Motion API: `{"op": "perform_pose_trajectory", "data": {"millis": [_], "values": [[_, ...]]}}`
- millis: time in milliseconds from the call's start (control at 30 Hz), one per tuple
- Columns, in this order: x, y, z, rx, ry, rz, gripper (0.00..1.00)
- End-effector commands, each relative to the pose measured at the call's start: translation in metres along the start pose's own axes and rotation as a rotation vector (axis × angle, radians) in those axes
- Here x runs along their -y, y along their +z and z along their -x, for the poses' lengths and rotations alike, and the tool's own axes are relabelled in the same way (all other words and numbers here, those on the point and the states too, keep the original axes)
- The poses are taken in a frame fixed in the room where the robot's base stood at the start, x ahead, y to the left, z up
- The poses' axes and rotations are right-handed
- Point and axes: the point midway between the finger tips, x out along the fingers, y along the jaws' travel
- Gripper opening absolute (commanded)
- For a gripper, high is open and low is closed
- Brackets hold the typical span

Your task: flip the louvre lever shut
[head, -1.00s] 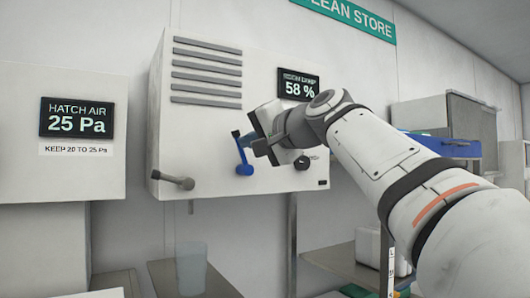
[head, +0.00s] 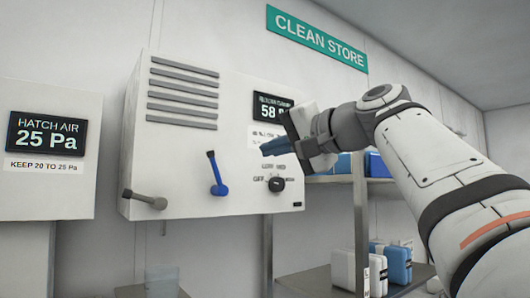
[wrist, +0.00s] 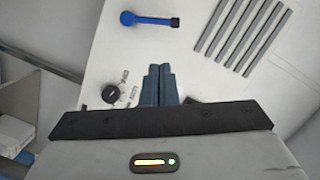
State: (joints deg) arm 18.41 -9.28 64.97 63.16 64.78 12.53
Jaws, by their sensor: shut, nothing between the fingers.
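A white wall box bears grey louvre slats (head: 183,92) and a blue lever (head: 216,174) beneath them. The blue lever's dark-tipped handle points up, leaning slightly left, in the head view. The lever also shows in the wrist view (wrist: 150,21), lying nearly level across the top. A grey lever (head: 145,199) sticks out at the box's lower left corner; no label shows which lever works the louvre. My gripper (head: 268,148) is shut and empty, its blue fingers right of the blue lever and apart from it. The fingertips (wrist: 160,70) point toward the box face in the wrist view.
A black dial (head: 277,184) marked OFF, LOW and MID sits below my gripper. A humidity display (head: 270,107) is partly hidden behind it. A shelf (head: 345,180) with boxes stands to the right. The hatch air panel (head: 45,150) is at left.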

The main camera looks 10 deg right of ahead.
Motion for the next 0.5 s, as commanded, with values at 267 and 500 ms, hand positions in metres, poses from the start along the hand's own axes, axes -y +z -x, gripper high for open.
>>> {"op": "perform_pose_trajectory", "data": {"millis": [267, 500], "values": [[0.0006, 0.0012, 0.0145, 0.002, -0.001, 0.001, 0.0], [0.0009, 0.0013, 0.0142, 0.003, -0.002, 0.001, 0.0]]}}
